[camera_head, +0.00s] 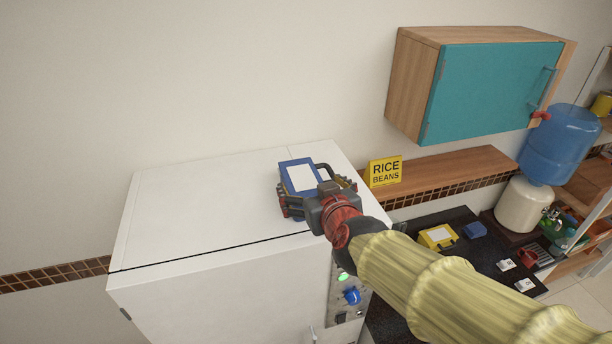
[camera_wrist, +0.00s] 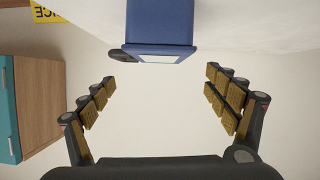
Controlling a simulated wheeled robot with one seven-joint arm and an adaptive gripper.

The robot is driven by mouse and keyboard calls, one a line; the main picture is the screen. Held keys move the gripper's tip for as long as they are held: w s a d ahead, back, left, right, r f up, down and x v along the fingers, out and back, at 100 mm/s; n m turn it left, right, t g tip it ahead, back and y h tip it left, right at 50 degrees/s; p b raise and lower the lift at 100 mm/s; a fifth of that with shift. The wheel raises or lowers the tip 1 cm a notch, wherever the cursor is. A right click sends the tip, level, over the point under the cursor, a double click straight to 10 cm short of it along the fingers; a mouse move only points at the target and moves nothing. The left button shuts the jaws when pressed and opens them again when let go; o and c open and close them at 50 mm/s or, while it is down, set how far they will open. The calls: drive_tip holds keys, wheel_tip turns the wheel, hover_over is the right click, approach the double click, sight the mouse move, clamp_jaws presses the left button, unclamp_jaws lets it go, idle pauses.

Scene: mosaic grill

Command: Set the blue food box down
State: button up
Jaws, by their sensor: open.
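The blue food box (camera_head: 285,170) with a white label is on the white top of the large cabinet-like appliance (camera_head: 205,205) in the head view. My gripper (camera_head: 312,190) is at the box's near side, with its fingers spread. In the wrist view the blue box (camera_wrist: 160,28) is at the top centre, cut off by the frame edge. My open gripper (camera_wrist: 161,80) shows there with empty space between its fingers, and the box appears apart from both. The box's underside contact is hidden in the head view.
A yellow RICE BEANS sign (camera_head: 385,171) stands on a wooden shelf (camera_head: 450,168) to the right. A teal wall cabinet (camera_head: 490,85) hangs above. A yellow box (camera_head: 437,237) lies on the dark counter. The appliance top is clear to the left.

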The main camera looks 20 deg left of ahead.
drive_tip(key=v, duration=0.2)
drive_tip(key=shift+s+d+r+p, duration=0.15)
drive_tip(key=shift+s+d+p, duration=0.05)
drive_tip(key=shift+s+p, duration=0.15)
drive_tip(key=s+d+f+m+g+h, duration=0.3)
drive_tip(key=s+d, duration=0.7)
drive_tip(key=d, duration=0.5)
drive_tip(key=s+d+f+m+g+h, duration=0.3)
drive_tip(key=s+d, duration=0.7)
drive_tip(key=d, duration=0.6)
drive_tip(key=shift+s+f+m+h, duration=0.2)
drive_tip(key=shift+f+m+h, duration=0.2)
drive_tip(key=shift+f, duration=0.3)
wheel_tip(320, 180, down, 30)
drive_tip(key=b, duration=3)
